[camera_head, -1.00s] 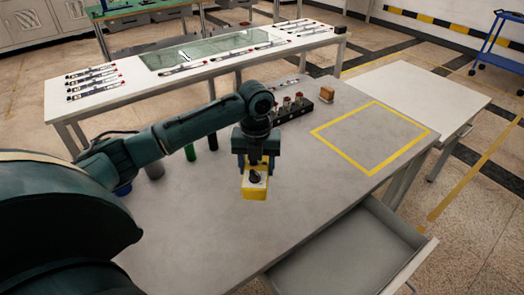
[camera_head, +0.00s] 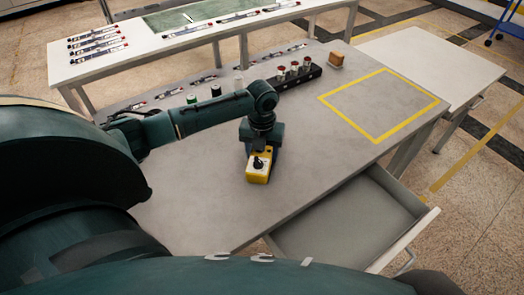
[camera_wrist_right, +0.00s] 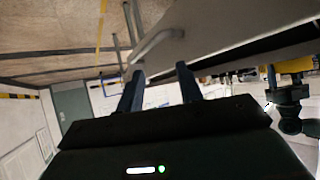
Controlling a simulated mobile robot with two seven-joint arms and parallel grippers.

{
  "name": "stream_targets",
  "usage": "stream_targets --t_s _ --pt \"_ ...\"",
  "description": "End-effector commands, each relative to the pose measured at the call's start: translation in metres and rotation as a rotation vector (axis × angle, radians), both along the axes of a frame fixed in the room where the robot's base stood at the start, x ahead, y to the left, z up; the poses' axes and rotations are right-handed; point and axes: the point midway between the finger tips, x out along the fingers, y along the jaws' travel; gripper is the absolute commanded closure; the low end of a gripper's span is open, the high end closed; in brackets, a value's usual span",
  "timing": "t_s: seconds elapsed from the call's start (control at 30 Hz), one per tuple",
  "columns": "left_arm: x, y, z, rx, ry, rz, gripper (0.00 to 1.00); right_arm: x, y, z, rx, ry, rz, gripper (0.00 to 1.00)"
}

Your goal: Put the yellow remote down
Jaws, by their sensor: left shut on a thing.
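The yellow remote (camera_head: 258,169) is a yellow box with a pale top face and a black knob. It is in the middle of the head view, over the grey table. My left gripper (camera_head: 262,148) is above it, pointing down and shut on it. I cannot tell whether its underside touches the table. My right gripper (camera_wrist_right: 160,85) shows in the right wrist view with its fingers apart and nothing between them. A yellow object by a dark arm part is at that view's right edge.
The grey table (camera_head: 190,200) has a yellow taped rectangle (camera_head: 380,140), empty, at the right. A black rack (camera_head: 296,78) with red-topped pieces and a small tan block (camera_head: 336,60) stand behind. An open drawer (camera_head: 340,225) juts out at the front right.

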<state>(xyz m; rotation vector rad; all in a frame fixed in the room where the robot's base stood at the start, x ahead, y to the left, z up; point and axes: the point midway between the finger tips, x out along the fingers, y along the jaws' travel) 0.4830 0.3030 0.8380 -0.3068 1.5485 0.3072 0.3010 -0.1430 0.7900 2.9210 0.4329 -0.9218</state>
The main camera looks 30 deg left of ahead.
Motion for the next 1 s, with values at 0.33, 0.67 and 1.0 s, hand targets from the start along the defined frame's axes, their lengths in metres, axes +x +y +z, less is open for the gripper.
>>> stream_targets --t_s 0.33,0.67,1.0 --pt "0.000 0.000 -0.002 -0.001 0.000 0.000 0.37 0.005 -0.001 0.002 -0.001 -0.011 0.000 0.64" --pt "0.000 0.000 -0.002 0.000 0.000 0.000 0.24 0.005 0.000 0.003 0.000 -0.011 -0.001 0.64" --pt "0.001 0.000 0.034 0.000 -0.005 -0.001 0.24 0.002 0.000 0.003 0.000 -0.006 0.000 0.64"
